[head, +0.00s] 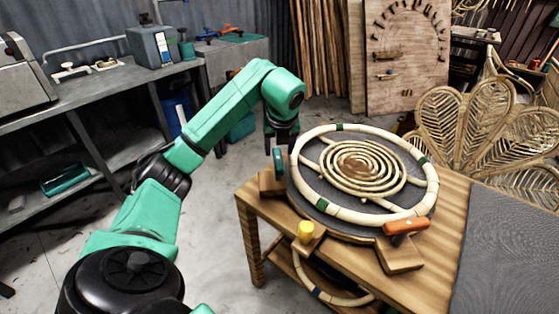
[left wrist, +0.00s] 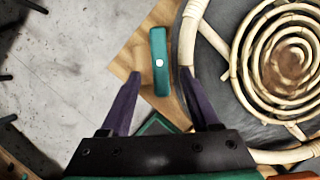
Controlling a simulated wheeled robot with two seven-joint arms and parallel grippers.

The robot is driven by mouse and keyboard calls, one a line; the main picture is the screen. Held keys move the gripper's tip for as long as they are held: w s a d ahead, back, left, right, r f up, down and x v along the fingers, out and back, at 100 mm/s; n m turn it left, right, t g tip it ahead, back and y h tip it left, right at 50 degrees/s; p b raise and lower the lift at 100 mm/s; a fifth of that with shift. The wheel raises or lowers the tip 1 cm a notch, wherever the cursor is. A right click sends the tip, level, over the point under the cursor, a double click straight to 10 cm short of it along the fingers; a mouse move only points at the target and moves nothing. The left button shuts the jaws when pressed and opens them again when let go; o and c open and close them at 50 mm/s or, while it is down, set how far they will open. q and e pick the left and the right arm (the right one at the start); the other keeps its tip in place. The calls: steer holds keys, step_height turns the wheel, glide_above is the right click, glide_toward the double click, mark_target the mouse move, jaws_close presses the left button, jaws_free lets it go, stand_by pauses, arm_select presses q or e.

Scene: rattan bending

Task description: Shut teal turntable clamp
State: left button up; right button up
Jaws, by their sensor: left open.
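The teal clamp (head: 278,162) stands on a wooden block (head: 267,184) at the left edge of the turntable (head: 300,206). In the left wrist view, the teal clamp's handle (left wrist: 159,75) is a rounded bar with a pale pin, pointing up and down the picture. My left gripper (head: 282,143) is just above and beside the clamp. In the left wrist view, the open purple fingers (left wrist: 160,82) lie on either side of the handle, with gaps on both sides. Nothing is held. Whether the fingers are at handle height is unclear. My right gripper is not seen.
A rattan ring with a spiral (head: 352,168) lies on the turntable. An orange clamp (head: 405,226) and a yellow knob (head: 305,231) sit at its front edge. A dark mat (head: 510,250) covers the table's right side. Rattan fan-shaped backs (head: 450,130) stand behind.

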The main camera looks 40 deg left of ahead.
mark_target(278, 158)
arm_select(q)
steer(key=x, duration=0.4)
steer(key=shift+w+a+f, duration=0.1)
steer(key=shift+a+f, duration=0.1)
steer(key=shift+f, duration=0.3)
steer(key=shift+w, duration=0.1)
jaws_close()
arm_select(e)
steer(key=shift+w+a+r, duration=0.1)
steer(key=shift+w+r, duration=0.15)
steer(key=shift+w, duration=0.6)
